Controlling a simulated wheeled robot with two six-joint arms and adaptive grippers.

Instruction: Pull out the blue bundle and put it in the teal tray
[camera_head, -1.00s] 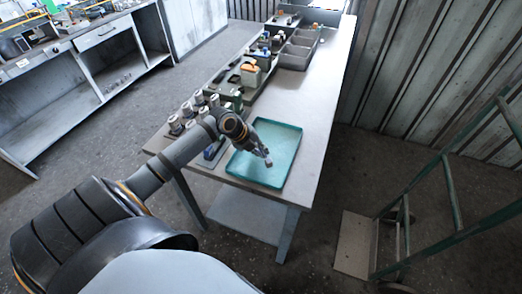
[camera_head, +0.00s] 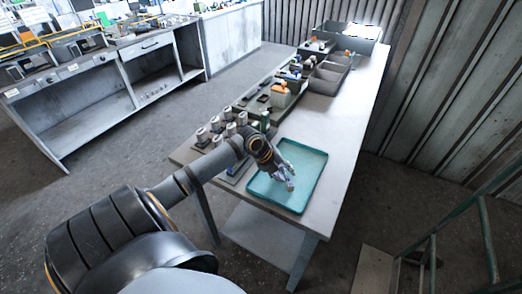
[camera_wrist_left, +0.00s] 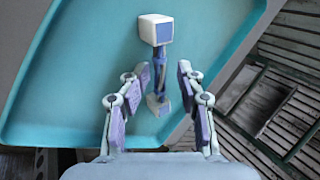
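The teal tray (camera_head: 310,165) lies on the near end of the grey table, and it fills much of the left wrist view (camera_wrist_left: 60,70). My left gripper (camera_head: 285,182) is over the tray, pointing down. In the left wrist view my left gripper (camera_wrist_left: 166,85) has its two fingers wide apart. My right gripper is not in view.
Several capped cylinders (camera_head: 215,130) stand in a holder left of the tray. Grey bins (camera_head: 327,75) and an orange-topped item (camera_head: 281,95) are farther back. A green hand truck (camera_head: 487,235) stands right of the table. The table's right strip is bare.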

